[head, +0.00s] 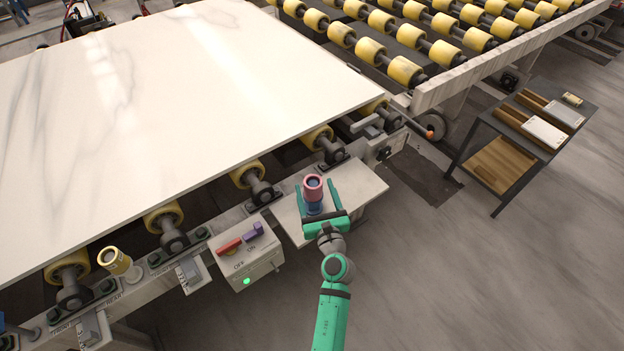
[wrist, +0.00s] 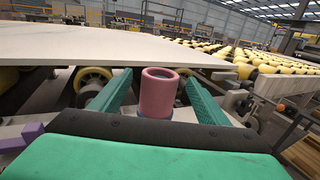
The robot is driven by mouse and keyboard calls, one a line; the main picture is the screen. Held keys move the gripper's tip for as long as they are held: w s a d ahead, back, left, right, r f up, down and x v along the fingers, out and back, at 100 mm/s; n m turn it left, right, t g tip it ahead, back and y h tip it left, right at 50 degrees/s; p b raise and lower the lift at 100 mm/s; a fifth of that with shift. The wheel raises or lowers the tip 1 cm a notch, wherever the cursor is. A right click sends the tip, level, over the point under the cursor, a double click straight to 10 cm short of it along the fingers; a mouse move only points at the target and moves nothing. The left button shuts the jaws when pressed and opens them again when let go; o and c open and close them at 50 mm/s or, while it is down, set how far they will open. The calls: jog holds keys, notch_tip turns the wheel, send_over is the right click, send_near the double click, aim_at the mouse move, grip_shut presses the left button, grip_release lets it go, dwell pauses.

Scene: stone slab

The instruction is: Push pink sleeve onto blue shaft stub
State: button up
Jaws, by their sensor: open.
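The pink sleeve (head: 313,185) is upright on top of the blue shaft stub (head: 314,207), over a small pale shelf at the slab table's front edge. In the wrist view the sleeve (wrist: 158,92) stands between the fingers, with its open end up. Only a thin bluish edge shows below it there, so how far it sits over the stub is unclear. My green gripper (head: 318,200) is open, with one finger on each side of the sleeve and stub. Gaps show between fingers and sleeve in the wrist view.
A switch box (head: 244,250) with red and purple levers and a green light stands left of the gripper. A large stone slab (head: 180,90) lies on yellow rollers behind. A yellow cylinder (head: 115,260) stands at lower left. A dark side table (head: 530,125) is at right.

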jog(key=shift+v, duration=2.15)
jog(key=shift+s, duration=0.1)
